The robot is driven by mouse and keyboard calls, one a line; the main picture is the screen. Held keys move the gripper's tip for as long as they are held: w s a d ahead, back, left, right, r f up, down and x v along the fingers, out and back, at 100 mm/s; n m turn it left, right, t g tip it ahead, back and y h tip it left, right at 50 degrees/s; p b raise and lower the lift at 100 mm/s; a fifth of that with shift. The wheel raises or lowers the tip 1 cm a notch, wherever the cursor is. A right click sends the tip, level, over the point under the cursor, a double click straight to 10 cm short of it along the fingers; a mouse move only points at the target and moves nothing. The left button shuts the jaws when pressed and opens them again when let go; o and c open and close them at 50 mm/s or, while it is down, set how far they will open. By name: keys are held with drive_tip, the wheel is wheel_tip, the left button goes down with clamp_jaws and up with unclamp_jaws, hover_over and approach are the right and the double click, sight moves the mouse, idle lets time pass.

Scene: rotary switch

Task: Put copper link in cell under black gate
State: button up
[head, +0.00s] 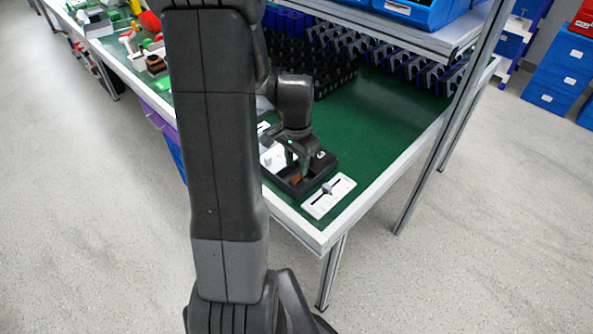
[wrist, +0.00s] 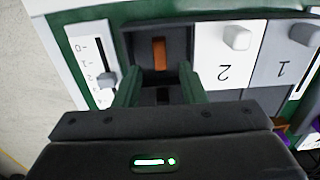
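The copper link (wrist: 160,55) is a narrow orange-brown strip inside an open black cell (wrist: 183,38) at the upper middle of the wrist view. In the head view it is a small brown patch (head: 297,181) in the black tray (head: 317,176). My gripper (wrist: 158,84) is open, its two green fingers apart over the near part of this cell; neither visibly touches the link. In the head view my gripper (head: 303,164) points down over the tray. I cannot tell which part is the black gate.
A white slider panel (wrist: 88,47) stands left. Black racks (head: 335,78) lie behind; green table (head: 385,125) is clear rightward.

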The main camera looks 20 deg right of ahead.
sight(297, 178)
wheel_tip(297, 178, up, 7)
idle(0.3)
drive_tip(key=shift+r, duration=0.1)
idle(0.9)
